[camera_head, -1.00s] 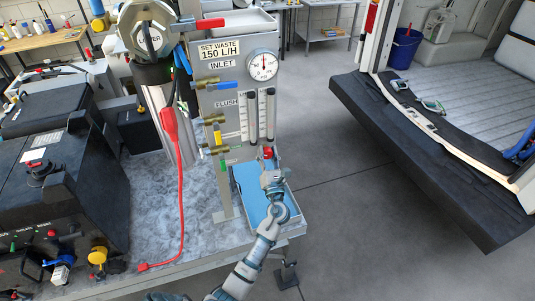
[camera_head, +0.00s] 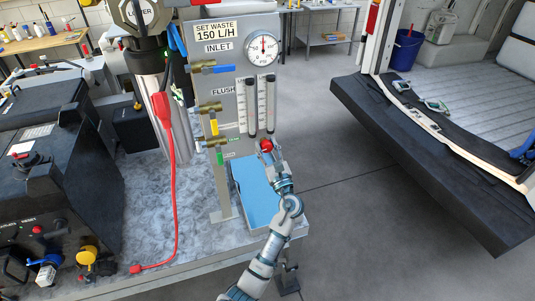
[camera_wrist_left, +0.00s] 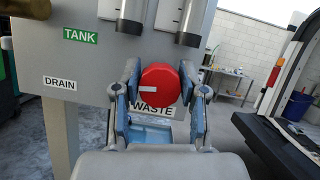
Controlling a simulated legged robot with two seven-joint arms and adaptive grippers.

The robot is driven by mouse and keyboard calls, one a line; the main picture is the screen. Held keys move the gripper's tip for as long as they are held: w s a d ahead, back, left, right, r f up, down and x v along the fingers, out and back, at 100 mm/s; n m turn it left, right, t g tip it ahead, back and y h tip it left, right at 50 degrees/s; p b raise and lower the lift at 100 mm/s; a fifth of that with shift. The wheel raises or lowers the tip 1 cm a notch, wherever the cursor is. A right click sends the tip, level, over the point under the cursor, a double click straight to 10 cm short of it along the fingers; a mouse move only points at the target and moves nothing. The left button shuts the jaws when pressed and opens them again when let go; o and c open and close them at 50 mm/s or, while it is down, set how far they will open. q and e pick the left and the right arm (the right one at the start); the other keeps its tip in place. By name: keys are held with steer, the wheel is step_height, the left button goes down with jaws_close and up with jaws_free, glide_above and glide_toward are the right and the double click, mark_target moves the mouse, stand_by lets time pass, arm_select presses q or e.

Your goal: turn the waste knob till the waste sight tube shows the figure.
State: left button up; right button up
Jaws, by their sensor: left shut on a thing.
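The red waste knob (camera_head: 266,145) sits low on the grey panel, and it also shows in the left wrist view (camera_wrist_left: 160,84). Its white mark points left there. My left gripper (camera_head: 270,155) is shut on the knob, with one finger on each side of it in the left wrist view (camera_wrist_left: 160,95). A sign (camera_head: 215,30) reads SET WASTE 150 L/H. My right gripper is not in view.
A round gauge (camera_head: 263,49) is above the tubes. Valves with blue (camera_head: 225,70), yellow (camera_head: 214,130) and green handles line the panel's left side. A blue tray (camera_head: 252,187) lies below the knob. A red cable (camera_head: 175,180) hangs left. Open floor is to the right.

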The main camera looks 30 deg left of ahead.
arm_select(q)
steer(key=n, duration=0.1)
steer(key=n+g+b, duration=0.1)
steer(key=n+g+y+b, duration=0.1)
steer(key=n, duration=0.1)
steer(key=shift+f, duration=0.3)
steer(key=n+g+b, duration=0.1)
steer(key=n, duration=0.2)
steer(key=shift+g+b, duration=0.3)
steer(key=shift+b, duration=0.1)
steer(key=shift+n+g+y+b, duration=0.3)
steer(key=shift+n+g, duration=0.1)
steer(key=shift+n, duration=0.6)
steer(key=shift+r+n+g+b, duration=0.1)
steer(key=shift+n+g+b, duration=0.25)
steer(key=shift+n, duration=0.55)
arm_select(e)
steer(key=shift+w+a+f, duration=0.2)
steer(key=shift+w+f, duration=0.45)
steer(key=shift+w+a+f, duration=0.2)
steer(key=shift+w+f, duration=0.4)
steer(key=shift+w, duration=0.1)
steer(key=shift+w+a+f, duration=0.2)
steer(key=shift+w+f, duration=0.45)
